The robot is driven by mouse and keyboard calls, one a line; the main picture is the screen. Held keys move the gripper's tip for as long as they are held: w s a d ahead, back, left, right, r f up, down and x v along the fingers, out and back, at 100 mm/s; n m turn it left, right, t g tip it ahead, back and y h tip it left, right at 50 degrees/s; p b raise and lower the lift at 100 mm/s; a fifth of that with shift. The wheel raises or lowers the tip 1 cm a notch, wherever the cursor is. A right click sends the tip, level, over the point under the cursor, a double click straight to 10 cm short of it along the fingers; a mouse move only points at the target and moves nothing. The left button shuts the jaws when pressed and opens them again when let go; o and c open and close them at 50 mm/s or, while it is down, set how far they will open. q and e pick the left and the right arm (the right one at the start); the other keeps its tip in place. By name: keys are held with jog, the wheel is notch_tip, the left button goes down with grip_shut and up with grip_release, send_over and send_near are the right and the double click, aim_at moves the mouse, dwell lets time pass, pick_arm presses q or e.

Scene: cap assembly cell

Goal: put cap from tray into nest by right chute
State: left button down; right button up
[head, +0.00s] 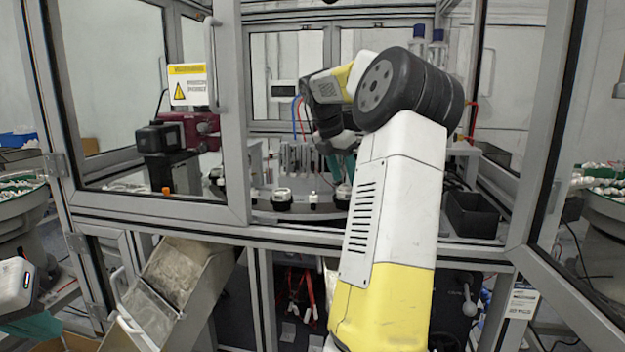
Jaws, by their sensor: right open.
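My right arm reaches through the open front of the cell, and my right gripper (341,166) is inside it with teal fingers apart. The gripper is over the work surface, just above a dark round holder with a white top (343,192). A similar holder (282,197) stands to the left, with a small white piece (313,199) between them. I cannot tell which is the cap or the nest. No right chute can be made out. My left gripper (35,328) is at the lower left edge, partly cut off.
A metal chute (180,275) slopes below the cell at the left. A framed door with a warning sign (189,84) and a red and black device (180,135) are at the left. Frame posts (545,130) bound the right. Round green feeders (608,190) stand outside.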

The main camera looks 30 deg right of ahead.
jog(key=w+v, duration=0.1)
jog(key=v, duration=1)
jog(key=shift+s+a+r, duration=0.2)
jog(key=shift+s+r, duration=0.05)
jog(key=shift+s, duration=0.25)
